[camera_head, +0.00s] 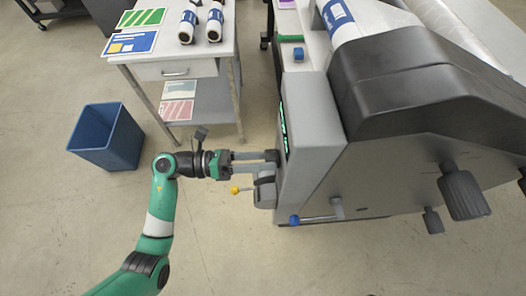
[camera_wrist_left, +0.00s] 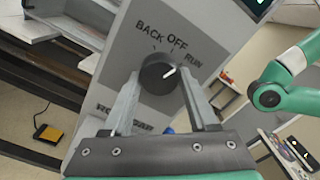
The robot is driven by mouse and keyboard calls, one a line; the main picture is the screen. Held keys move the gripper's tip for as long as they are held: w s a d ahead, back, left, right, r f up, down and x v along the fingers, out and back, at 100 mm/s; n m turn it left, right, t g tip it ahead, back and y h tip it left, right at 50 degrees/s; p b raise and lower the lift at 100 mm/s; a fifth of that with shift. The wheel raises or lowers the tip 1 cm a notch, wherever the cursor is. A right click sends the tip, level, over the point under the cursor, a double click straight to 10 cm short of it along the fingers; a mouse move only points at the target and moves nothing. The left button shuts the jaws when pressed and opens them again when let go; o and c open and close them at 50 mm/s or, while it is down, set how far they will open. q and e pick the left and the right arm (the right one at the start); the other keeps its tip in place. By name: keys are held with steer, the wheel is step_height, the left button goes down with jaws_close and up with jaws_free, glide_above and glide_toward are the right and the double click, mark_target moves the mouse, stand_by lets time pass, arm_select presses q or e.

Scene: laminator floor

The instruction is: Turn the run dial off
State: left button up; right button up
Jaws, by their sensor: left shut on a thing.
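The run dial (camera_wrist_left: 158,75) is a round dark knob on the grey control panel (camera_wrist_left: 205,25) in the left wrist view. Labels BACK, OFF and RUN are printed around it. Its white mark points right and slightly up, towards RUN. My left gripper (camera_wrist_left: 162,98) has a finger on each side of the dial and is shut on it. In the head view my left gripper (camera_head: 268,161) reaches the left side of the laminator (camera_head: 400,100), where the dial is mostly hidden. My right gripper is not in view.
A lever with a yellow ball (camera_head: 235,190) sits just below my left gripper. A blue-ended handle (camera_head: 294,219) is on the machine's near side. A blue bin (camera_head: 107,138) and a table (camera_head: 175,68) with rolls stand to the left. The floor in front is clear.

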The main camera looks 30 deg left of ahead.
arm_select(q)
steer(key=shift+r+n+p, duration=0.15)
steer(key=shift+n+p, duration=1.4)
steer(key=shift+n, duration=0.25)
steer(key=o, duration=1.4)
steer(key=v, duration=1.1)
steer(key=shift+s+a+b, duration=0.25)
steer(key=shift+s+b, duration=0.05)
steer(key=shift+b, duration=0.1)
